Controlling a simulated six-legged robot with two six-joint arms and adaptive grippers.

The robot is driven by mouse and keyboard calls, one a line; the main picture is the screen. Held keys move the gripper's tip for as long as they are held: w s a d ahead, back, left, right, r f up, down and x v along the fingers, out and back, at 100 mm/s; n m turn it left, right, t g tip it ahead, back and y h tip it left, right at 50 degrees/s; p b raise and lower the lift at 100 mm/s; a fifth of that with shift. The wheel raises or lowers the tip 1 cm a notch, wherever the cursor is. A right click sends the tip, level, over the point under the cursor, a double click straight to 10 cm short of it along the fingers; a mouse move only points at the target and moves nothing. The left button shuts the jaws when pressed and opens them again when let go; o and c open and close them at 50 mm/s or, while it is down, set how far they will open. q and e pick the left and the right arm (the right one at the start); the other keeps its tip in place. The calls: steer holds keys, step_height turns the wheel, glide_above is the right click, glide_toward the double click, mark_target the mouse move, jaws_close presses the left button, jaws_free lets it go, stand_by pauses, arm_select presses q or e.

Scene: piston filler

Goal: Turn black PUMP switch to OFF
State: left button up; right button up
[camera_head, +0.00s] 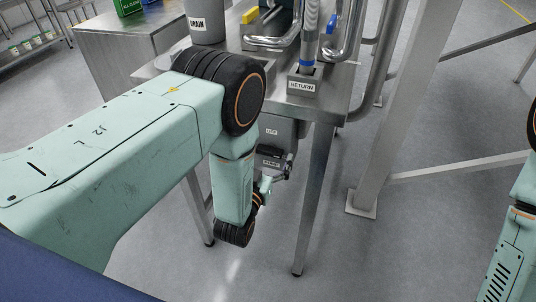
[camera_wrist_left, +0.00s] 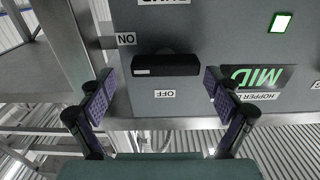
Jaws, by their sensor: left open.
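The black PUMP switch (camera_wrist_left: 165,65) is a bar-shaped handle on a grey panel in the left wrist view, where the lettering is upside down. The bar lies level, its white-marked end at the left, towards the ON label (camera_wrist_left: 126,39). The OFF label (camera_wrist_left: 165,93) is just below the bar. My left gripper (camera_wrist_left: 160,80) is open, with one finger off each end of the bar; contact with it cannot be told. In the head view my left arm partly hides the control box. My right gripper is out of view.
A lit green indicator (camera_wrist_left: 282,22) and a green MID display (camera_wrist_left: 256,77) are right of the switch. In the head view, a metal table leg (camera_head: 316,200) stands right of the control box. The RETURN fitting (camera_head: 302,86) and pipes are above. Floor is clear in front.

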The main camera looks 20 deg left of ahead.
arm_select(q)
steer(key=shift+w+a+f, duration=0.4)
steer(key=shift+w+a, duration=0.1)
steer(key=shift+s+d+r, duration=0.4)
steer(key=shift+s, duration=0.05)
steer(key=c, duration=0.5)
steer(key=shift+w+a+f, duration=0.25)
steer(key=shift+a, duration=0.05)
steer(key=c, duration=0.4)
steer(key=shift+c, duration=0.8)
steer(key=shift+d, duration=0.2)
steer(key=shift+c, duration=0.5)
